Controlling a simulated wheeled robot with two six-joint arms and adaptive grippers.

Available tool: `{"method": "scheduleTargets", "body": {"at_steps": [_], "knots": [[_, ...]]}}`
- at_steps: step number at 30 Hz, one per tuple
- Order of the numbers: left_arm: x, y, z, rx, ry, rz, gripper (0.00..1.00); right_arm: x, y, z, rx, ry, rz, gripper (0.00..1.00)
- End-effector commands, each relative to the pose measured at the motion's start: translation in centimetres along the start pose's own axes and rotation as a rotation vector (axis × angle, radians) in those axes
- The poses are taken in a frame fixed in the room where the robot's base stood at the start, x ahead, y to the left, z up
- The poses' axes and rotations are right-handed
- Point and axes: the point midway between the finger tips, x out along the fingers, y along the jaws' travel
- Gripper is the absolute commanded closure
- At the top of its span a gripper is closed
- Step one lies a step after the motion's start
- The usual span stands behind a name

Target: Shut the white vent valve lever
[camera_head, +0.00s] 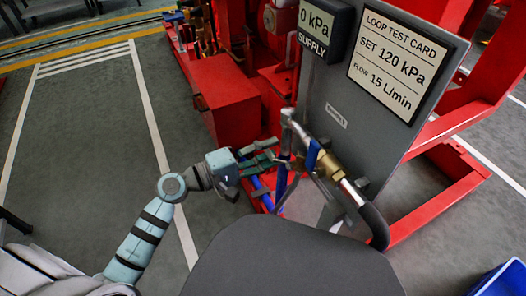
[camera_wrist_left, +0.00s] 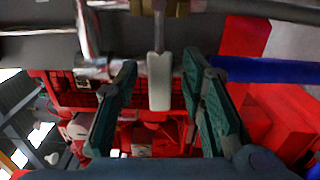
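The white vent valve lever (camera_wrist_left: 160,80) hangs from a thin metal stem in the left wrist view. It lies between the two green-padded fingers of my left gripper (camera_wrist_left: 160,66), with a gap on each side. The gripper is open. In the head view my left gripper (camera_head: 278,160) is at the pipework beside the grey panel, and I cannot make out the white lever there. A brass valve body (camera_head: 328,165) sits on the pipe just right of the gripper. My right gripper is not in view.
A blue lever (camera_head: 313,154) stands by the brass valve. Red frame parts (camera_head: 228,98) stand behind. A blue crate (camera_head: 502,280) is at lower right. The floor at left is clear.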

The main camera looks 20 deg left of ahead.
Motion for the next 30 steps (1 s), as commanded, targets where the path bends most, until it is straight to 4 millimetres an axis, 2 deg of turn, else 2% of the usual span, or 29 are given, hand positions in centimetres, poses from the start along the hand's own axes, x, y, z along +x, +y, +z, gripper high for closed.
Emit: {"method": "scheduleTargets", "body": {"at_steps": [7,12,27,30], "knots": [[-4.9,-0.2,0.1,-0.001,-0.002,-0.009,0.63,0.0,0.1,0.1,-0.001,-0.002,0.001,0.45],[-7.0,0.0,0.0,0.000,-0.002,-0.002,0.63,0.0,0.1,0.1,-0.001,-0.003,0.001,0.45],[-7.2,0.0,0.0,-0.006,0.000,0.000,0.63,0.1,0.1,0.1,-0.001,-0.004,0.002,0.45],[-7.2,0.1,-0.4,-0.111,0.018,0.006,0.63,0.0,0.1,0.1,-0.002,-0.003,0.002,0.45]]}}
